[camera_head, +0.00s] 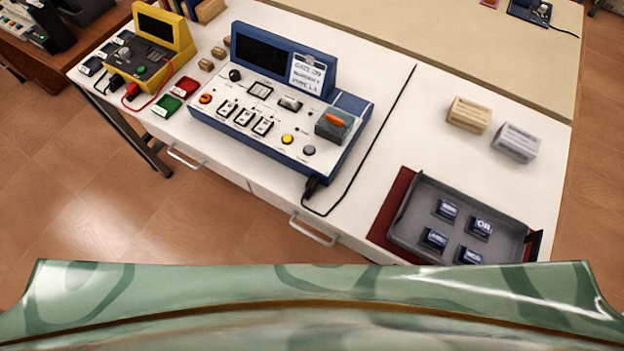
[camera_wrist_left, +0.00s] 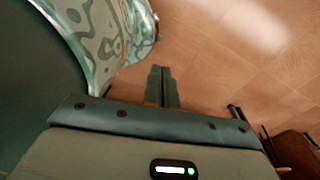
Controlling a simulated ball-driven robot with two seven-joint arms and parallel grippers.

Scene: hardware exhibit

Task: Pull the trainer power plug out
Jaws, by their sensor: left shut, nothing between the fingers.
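The blue and white trainer (camera_head: 275,105) stands on the white table in the head view, with a dark screen, switches and buttons on its panel. A black power plug (camera_head: 311,187) sits at its lower right front corner. A black cord (camera_head: 362,149) runs from the plug across the table to the back. The plug looks seated in the trainer. My left gripper (camera_wrist_left: 163,78) shows in the left wrist view, shut and empty, above the wooden floor and away from the table. My right gripper is in neither view.
A grey tray (camera_head: 408,226) with several small blue modules lies at the right. Two small boxes, one beige (camera_head: 469,114) and one grey (camera_head: 516,143), stand behind it. A yellow device (camera_head: 152,50) with coloured blocks stands at the left. Drawer handles (camera_head: 314,230) stick out in front.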

